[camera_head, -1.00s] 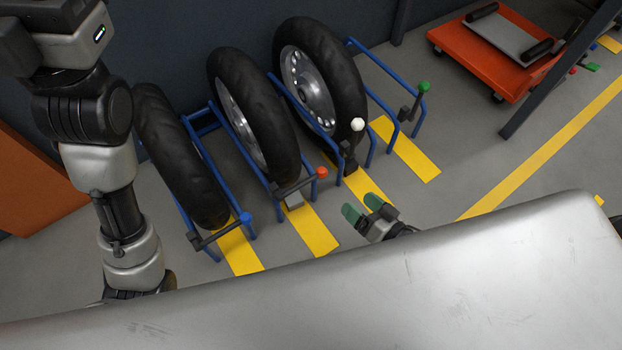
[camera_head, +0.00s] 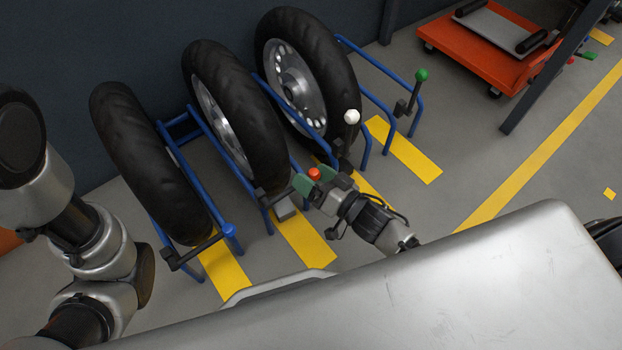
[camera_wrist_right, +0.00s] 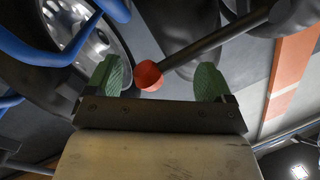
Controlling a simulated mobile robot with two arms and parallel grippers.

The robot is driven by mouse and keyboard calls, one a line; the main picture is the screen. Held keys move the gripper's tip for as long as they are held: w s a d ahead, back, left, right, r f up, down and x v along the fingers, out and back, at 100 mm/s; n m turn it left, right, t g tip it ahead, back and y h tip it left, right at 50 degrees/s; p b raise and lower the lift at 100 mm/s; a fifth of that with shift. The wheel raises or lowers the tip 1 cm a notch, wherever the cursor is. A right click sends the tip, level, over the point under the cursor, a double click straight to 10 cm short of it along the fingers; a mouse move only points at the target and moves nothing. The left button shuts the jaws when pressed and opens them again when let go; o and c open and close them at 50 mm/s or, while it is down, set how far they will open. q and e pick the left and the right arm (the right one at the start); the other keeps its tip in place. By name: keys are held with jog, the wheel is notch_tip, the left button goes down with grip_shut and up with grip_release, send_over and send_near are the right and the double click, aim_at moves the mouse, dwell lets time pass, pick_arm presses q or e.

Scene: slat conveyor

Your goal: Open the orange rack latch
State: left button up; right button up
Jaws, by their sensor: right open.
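The orange latch knob (camera_head: 314,173) is at the end of a dark lever (camera_head: 277,194) on the blue rack, in front of the middle tire (camera_head: 246,118). My right gripper (camera_head: 318,186) is open at this knob, with green fingertips. In the right wrist view, the orange-red knob (camera_wrist_right: 149,75) appears between the spread fingers of my right gripper (camera_wrist_right: 158,82), nearer the left finger. The dark lever (camera_wrist_right: 205,43) runs from the knob to the upper right. I cannot tell whether a finger touches the knob. My left arm shows at the left, but its gripper is out of frame.
Neighbouring latches have a blue knob (camera_head: 230,231), a white knob (camera_head: 351,116) and a green knob (camera_head: 421,75). Blue rails (camera_head: 202,172) and tires stand close by. An orange cart (camera_head: 474,54) is at the upper right. Open floor lies right of the rack.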

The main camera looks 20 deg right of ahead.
jog(key=shift+w+a, duration=0.2)
jog(key=shift+w, duration=0.15)
jog(key=shift+c, duration=0.5)
jog(key=c, duration=1.2)
